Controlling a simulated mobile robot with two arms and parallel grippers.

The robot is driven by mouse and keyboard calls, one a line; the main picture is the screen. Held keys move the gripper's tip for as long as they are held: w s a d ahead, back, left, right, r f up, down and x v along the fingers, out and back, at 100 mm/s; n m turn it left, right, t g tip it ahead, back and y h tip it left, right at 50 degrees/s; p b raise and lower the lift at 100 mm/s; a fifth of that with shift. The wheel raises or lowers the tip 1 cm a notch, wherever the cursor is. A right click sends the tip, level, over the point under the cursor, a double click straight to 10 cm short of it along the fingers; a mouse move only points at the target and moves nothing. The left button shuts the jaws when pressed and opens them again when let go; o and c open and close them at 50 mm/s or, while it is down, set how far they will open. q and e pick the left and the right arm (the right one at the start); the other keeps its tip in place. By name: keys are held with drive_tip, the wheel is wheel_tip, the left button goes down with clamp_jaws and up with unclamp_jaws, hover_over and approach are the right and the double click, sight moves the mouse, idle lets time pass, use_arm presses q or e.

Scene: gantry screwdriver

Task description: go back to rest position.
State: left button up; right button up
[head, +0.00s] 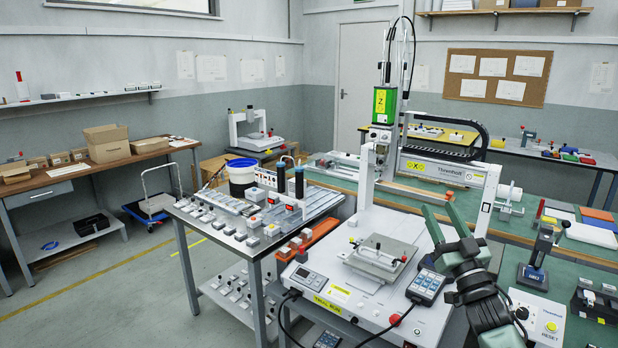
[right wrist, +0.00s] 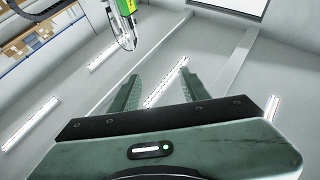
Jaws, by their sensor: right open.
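My right gripper (head: 442,217) is raised at the right of the head view, above the front right part of the gantry machine. Its two green fingers are spread apart with nothing between them. In the right wrist view the same open fingers (right wrist: 160,92) point up toward the ceiling and its lights. The gantry machine (head: 340,298) has a white base, and its green screwdriver head (head: 384,104) stands upright at the back. A metal fixture plate (head: 378,258) sits on the base. My left gripper is not in view.
A handheld pendant (head: 426,287) lies near my right arm. A press-like tool (head: 540,252) and a reset button box (head: 535,318) stand to the right. A steel table (head: 182,240) with small parts is left of the machine. The floor further left has free room.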

drive_tip(key=w+d+f+g+h, duration=0.1)
drive_tip(key=d+f+g+h, duration=0.15)
drive_tip(key=f, duration=0.75)
drive_tip(key=w+d+f+g+h, duration=0.1)
drive_tip(key=d+f+g+h, duration=0.2)
drive_tip(key=f, duration=0.7)
drive_tip(key=s+a+f+g, duration=0.15)
drive_tip(key=s+f, duration=0.35)
drive_tip(key=f, duration=0.6)
drive_tip(key=s+a+f+g, duration=0.1)
drive_tip(key=s+f+g, duration=0.2)
drive_tip(key=s+f, duration=0.55)
drive_tip(key=s+a+f+g, duration=0.2)
drive_tip(key=s+f+g, duration=0.1)
drive_tip(key=f, duration=1)
drive_tip(key=s+a+f+g, duration=0.2)
drive_tip(key=s+f+g, duration=0.1)
drive_tip(key=s+f, duration=0.85)
drive_tip(key=s+a+f+g, duration=0.2)
drive_tip(key=s+f, duration=0.6)
drive_tip(key=s, duration=0.6)
drive_tip(key=s+a+f+g, duration=0.1)
drive_tip(key=s+f+g, duration=0.1)
drive_tip(key=s, duration=1.1)
drive_tip(key=s+a+f+g, duration=0.2)
drive_tip(key=s+f, duration=0.2)
drive_tip(key=s, duration=0.9)
drive_tip(key=shift+a+f+g+y, duration=0.2)
drive_tip(key=shift+g+y, duration=0.1)
drive_tip(key=shift+y, duration=0.15)
